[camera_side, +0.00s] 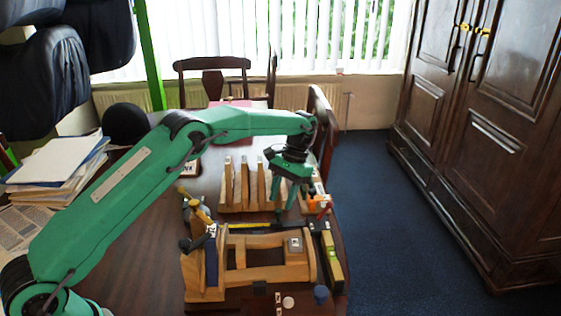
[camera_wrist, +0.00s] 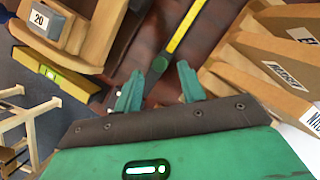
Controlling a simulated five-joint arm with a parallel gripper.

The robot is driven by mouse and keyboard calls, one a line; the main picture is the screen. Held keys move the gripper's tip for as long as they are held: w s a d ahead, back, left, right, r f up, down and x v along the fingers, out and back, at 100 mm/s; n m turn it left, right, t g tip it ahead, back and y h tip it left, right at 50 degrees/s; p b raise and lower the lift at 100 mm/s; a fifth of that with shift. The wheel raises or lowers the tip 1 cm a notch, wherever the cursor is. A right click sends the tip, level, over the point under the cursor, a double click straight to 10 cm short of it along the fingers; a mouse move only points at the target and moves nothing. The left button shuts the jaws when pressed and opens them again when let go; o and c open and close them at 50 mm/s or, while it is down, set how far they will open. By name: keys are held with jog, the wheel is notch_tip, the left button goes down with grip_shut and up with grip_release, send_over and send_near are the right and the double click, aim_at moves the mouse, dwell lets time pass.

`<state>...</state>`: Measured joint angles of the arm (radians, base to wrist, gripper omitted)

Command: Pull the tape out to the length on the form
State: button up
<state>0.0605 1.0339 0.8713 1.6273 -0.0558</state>
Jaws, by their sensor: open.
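The yellow tape (camera_wrist: 184,27) runs away from my gripper in the wrist view. A dark green round piece (camera_wrist: 160,62) is at its near end. In the side view the tape (camera_side: 248,225) lies along the back of a wooden form (camera_side: 265,274). The form carries a grey block marked 20 (camera_side: 295,245); the block also shows in the wrist view (camera_wrist: 42,19). My gripper (camera_side: 289,203) is above the right end of the tape, fingers down. In the wrist view its two fingers (camera_wrist: 159,85) are apart and empty, just short of the round piece. The tape's far end is unclear.
A wooden rack with several uprights (camera_side: 243,187) stands behind the form. A yellow spirit level (camera_side: 333,260) lies at the form's right. An orange item (camera_side: 318,201) is close to the right of my gripper. Clamp-like tools (camera_side: 199,211) are at the left. The table (camera_side: 140,262) is clear at front left.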

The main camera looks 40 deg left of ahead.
jog(key=shift+v, duration=2.4)
jog(key=shift+r, duration=0.15)
jog(key=s+a+r+t, duration=0.2)
jog(key=s+r+t, duration=0.3)
jog(key=s+r, duration=1.15)
jog(key=s+f+t, duration=0.1)
jog(key=s+t, duration=0.1)
jog(key=s, duration=0.7)
jog(key=s+a+f+t, duration=0.1)
jog(key=s+f+t, duration=0.1)
jog(key=s, duration=0.8)
jog(key=shift+a+t, duration=0.3)
jog(key=shift+t, duration=0.2)
